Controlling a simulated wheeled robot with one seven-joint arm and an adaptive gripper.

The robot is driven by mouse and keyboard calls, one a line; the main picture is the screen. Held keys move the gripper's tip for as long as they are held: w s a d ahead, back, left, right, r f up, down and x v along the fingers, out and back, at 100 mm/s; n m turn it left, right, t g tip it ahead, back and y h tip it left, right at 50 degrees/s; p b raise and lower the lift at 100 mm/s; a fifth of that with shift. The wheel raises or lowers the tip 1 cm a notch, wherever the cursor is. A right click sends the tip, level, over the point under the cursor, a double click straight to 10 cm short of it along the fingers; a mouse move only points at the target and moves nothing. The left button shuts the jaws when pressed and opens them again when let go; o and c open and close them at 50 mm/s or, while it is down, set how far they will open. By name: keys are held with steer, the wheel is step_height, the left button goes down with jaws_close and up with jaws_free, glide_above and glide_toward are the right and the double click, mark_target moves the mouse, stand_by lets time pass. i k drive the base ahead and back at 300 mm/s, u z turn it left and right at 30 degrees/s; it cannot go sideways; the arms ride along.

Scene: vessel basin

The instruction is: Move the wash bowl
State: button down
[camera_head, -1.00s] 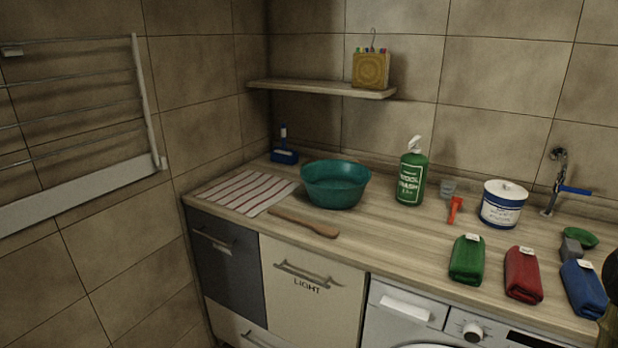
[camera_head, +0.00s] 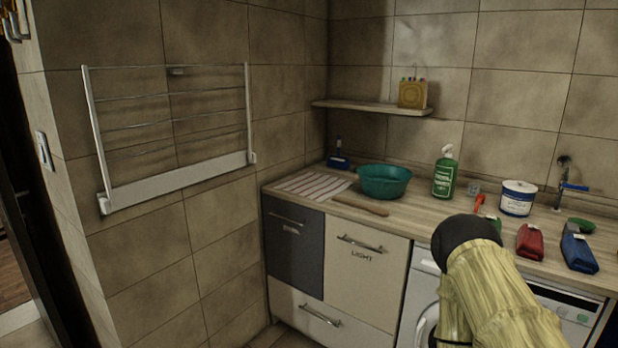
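The wash bowl (camera_head: 384,182) is a teal, round, open bowl. It stands upright on the wooden counter near the back wall, and it looks empty as far as I can see. A striped cloth (camera_head: 312,185) lies to its left and a wooden paddle (camera_head: 360,206) lies in front of it. Part of my arm, pale yellow with a black rounded end, rises at the lower right in front of the washing machine. My gripper itself cannot be made out in this view.
A green spray bottle (camera_head: 444,174) stands right of the bowl, then a white-and-blue tub (camera_head: 517,198) and a faucet (camera_head: 563,186). A shelf (camera_head: 370,106) hangs above; a drying rack (camera_head: 175,135) is on the left wall.

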mark_target(383, 182)
steer(key=u, duration=0.85)
steer(key=i, duration=1.3)
steer(key=z, duration=0.6)
steer(key=i, duration=0.65)
steer(key=z, duration=0.75)
